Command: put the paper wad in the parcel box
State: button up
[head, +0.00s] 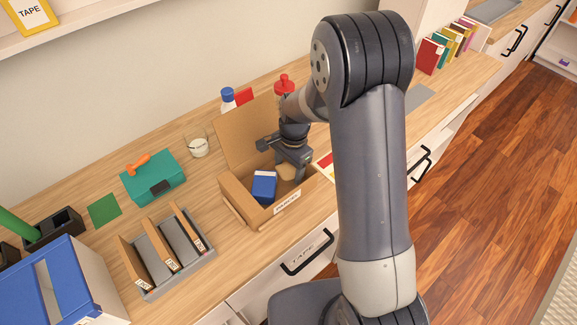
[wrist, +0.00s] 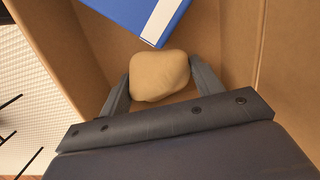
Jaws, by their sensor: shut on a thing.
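The paper wad (wrist: 159,75) is a tan, rounded lump between my gripper's fingertips in the wrist view. It also shows in the head view (head: 286,172), partly hidden by my gripper. My gripper (head: 290,168) points down into the open parcel box and is shut on the wad. The parcel box (head: 236,197) is brown cardboard with its flap raised at the back and a label on its front. A blue box with a white stripe (head: 264,186) sits inside it, left of the wad; it shows at the top of the wrist view (wrist: 140,14). Whether the wad touches the box floor I cannot tell.
A teal case (head: 152,178) with an orange item on it, a glass jar (head: 197,145) and a file holder (head: 172,248) stand to the left. A blue-lidded bin (head: 60,285) is at front left. Books (head: 430,57) stand at back right. My arm hides part of the counter.

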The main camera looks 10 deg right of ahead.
jog(key=shift+f, duration=0.15)
jog(key=o, duration=0.9)
jog(key=shift+o, duration=0.2)
notch_tip(320, 180, up, 12)
jog(key=d, duration=0.1)
jog(key=shift+w+b, duration=0.4)
jog(key=shift+b, duration=0.05)
jog(key=shift+d, duration=0.1)
